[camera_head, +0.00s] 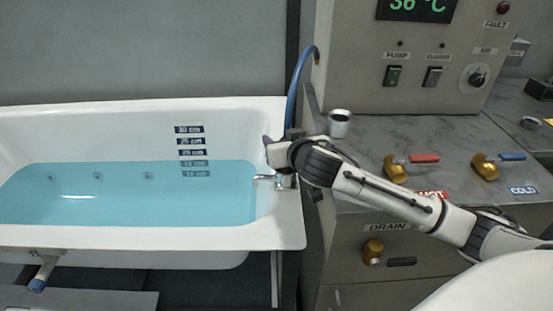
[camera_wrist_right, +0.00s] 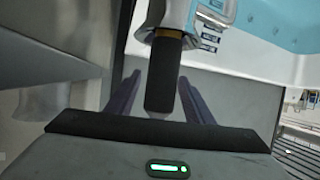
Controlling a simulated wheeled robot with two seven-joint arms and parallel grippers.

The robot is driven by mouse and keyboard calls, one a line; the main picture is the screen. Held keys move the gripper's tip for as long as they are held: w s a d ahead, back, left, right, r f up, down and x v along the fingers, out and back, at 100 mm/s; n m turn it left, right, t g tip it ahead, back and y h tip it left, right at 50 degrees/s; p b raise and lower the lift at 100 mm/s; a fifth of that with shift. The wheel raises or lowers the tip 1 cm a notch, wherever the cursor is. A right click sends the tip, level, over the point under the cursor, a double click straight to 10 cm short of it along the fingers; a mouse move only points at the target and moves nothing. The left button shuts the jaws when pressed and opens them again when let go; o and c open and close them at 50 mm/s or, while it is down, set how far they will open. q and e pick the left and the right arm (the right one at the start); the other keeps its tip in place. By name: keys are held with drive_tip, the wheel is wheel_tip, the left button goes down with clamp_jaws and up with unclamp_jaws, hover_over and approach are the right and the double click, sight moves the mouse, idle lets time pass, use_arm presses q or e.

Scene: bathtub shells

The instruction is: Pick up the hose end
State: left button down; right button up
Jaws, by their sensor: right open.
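The blue hose (camera_head: 294,90) arches out of the control cabinet and hangs down at the tub's right end; its lower part is hidden by my right gripper in the head view. In the right wrist view, the hose end (camera_wrist_right: 165,75) is a dark cylinder with a brass-coloured ring above it. My right gripper (camera_head: 268,148) is at the tub's right rim, pointing left. Its two purple fingers in the wrist view (camera_wrist_right: 159,78) are open, one on each side of the hose end, with a gap showing on both sides. My left gripper is not in view.
The white bathtub (camera_head: 285,222) holds blue water, with a metal spout (camera_head: 265,178) at its right end. The control cabinet (camera_head: 360,85) and a grey counter (camera_head: 400,133) stand to the right. A metal cup (camera_head: 339,128) and brass taps (camera_head: 396,171) are close to my right arm.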

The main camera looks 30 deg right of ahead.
drive_tip(key=shift+s+r, duration=0.1)
drive_tip(key=shift+r, duration=0.05)
clamp_jaws()
